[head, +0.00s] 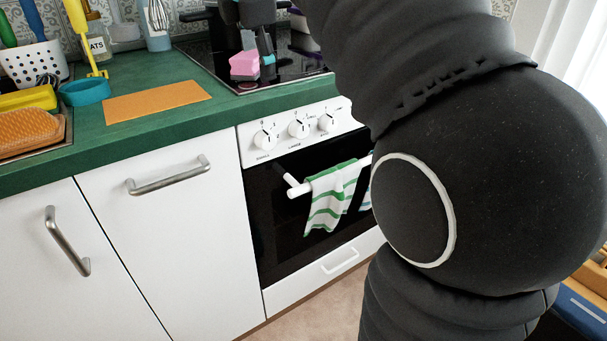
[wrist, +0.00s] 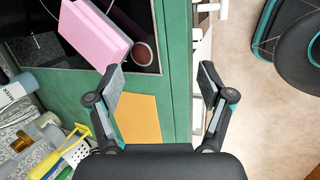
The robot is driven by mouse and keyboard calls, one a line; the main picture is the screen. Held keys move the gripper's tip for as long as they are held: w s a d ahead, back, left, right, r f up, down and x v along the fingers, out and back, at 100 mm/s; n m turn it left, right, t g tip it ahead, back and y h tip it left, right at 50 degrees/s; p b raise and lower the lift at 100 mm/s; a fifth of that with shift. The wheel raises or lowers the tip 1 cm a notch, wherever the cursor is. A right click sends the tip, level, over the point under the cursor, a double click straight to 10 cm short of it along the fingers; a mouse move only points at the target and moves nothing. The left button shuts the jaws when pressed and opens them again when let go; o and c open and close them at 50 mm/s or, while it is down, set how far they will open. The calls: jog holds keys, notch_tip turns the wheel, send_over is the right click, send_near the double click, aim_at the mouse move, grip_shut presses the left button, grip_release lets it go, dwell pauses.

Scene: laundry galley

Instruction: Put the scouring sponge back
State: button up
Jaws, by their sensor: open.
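A pink block (head: 244,66), which looks like the scouring sponge, is at the black hob by the counter edge. In the wrist view the pink block (wrist: 95,30) is at the upper left, past the left finger and outside the gap between the fingers. My gripper (wrist: 165,85) is open with nothing between its fingers. In the head view my gripper (head: 258,40) is just above and beside the pink block; I cannot tell whether they touch. An orange mat (head: 157,100) lies bare on the green counter and also shows in the wrist view (wrist: 138,118).
A teal ring-shaped dish (head: 84,91), a yellow brush (head: 86,40) and a white holed holder (head: 32,68) stand left of the mat. An orange-brown ribbed item (head: 28,130) lies at far left. A striped towel (head: 327,200) hangs on the oven handle below the counter.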

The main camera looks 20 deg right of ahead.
jog(key=s+a+f+m+t+y, duration=0.1)
jog(key=s+f+m, duration=1.7)
jog(key=s+f, duration=0.5)
notch_tip(320, 180, down, 3)
jog(key=shift+a+r+m+y, duration=0.15)
jog(key=shift+a+m+y, duration=0.1)
jog(key=shift+m+y, duration=0.05)
dwell(4.2)
